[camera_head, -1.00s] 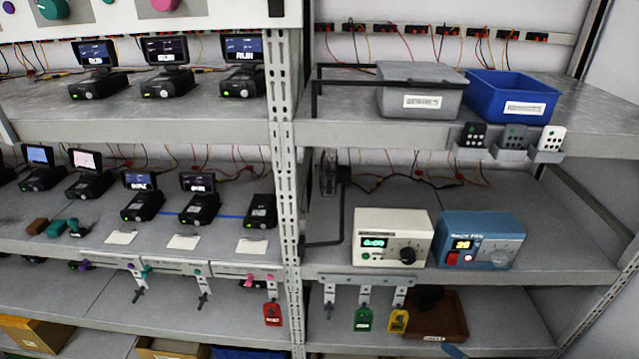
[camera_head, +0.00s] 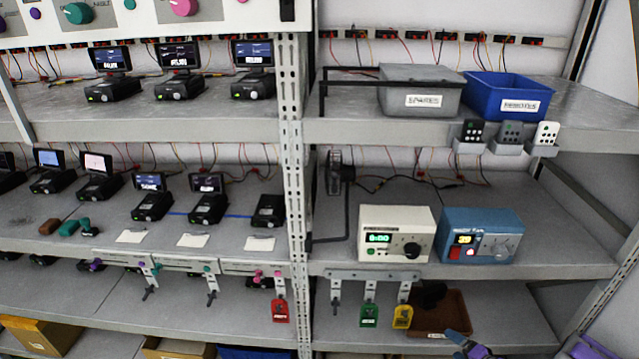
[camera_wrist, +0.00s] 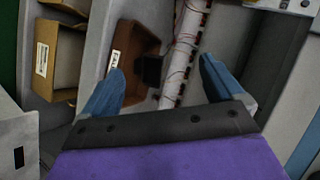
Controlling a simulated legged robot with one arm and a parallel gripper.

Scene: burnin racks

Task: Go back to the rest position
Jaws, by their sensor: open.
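My gripper (camera_wrist: 160,82) shows in the wrist view with its two blue fingers spread wide apart and nothing between them. Beyond the fingers in that view are a brown bin (camera_wrist: 130,52) and a light strip with red fittings and wires (camera_wrist: 185,50). In the head view a blue finger of my gripper (camera_head: 468,346) shows at the bottom edge, in front of and below the brown bin (camera_head: 450,318) on the lower right shelf. A purple part of my arm shows at the bottom right corner.
A grey bin (camera_head: 420,85) and a blue bin (camera_head: 508,95) stand on the upper right shelf. A cream timer box (camera_head: 385,245) and a blue fan box (camera_head: 470,250) stand below. Red (camera_head: 280,311), green (camera_head: 368,316) and yellow (camera_head: 402,316) tags hang from shelf edges. Small devices with screens fill the left shelves.

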